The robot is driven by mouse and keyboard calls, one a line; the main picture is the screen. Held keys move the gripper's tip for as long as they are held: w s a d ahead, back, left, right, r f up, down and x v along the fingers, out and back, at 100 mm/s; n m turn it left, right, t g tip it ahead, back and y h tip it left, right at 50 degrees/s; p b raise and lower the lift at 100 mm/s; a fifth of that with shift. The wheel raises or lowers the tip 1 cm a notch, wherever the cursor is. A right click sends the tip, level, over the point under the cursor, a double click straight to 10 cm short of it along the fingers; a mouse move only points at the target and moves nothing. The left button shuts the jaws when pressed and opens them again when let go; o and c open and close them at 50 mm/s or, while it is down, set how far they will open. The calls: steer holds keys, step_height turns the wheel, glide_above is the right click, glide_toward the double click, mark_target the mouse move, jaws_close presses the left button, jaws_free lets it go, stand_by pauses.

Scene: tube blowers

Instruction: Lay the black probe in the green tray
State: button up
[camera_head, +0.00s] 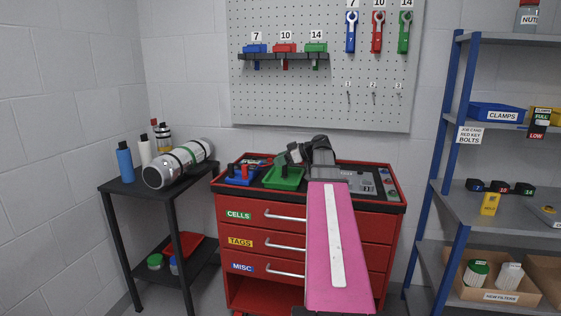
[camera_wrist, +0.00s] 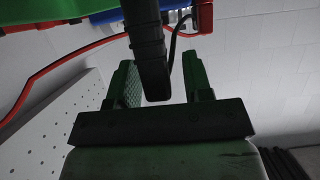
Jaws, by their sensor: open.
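The green tray (camera_head: 291,184) sits on top of the red cart, right of the blue tray, and its green edge shows at the upper left of the wrist view (camera_wrist: 45,14). The black probe (camera_wrist: 146,45) reaches down from the top of the wrist view, its end between my two fingers with gaps on both sides. In the head view a dark upright piece, likely the probe (camera_head: 284,170), shows at the green tray; I cannot tell whether it rests inside. My gripper (camera_wrist: 160,66) is open around the probe. In the head view my gripper (camera_head: 291,154) is just above the green tray.
The blue tray (camera_head: 240,181) holds a red and a black upright piece. A red cable (camera_wrist: 75,55) and a thin black cable (camera_wrist: 172,45) run near my fingers. A pegboard (camera_head: 320,95) stands behind the cart (camera_head: 262,215). A grey cylinder (camera_head: 180,164) lies on the left stand.

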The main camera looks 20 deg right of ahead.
steer(key=v, duration=1.2)
steer(key=shift+f, duration=0.1)
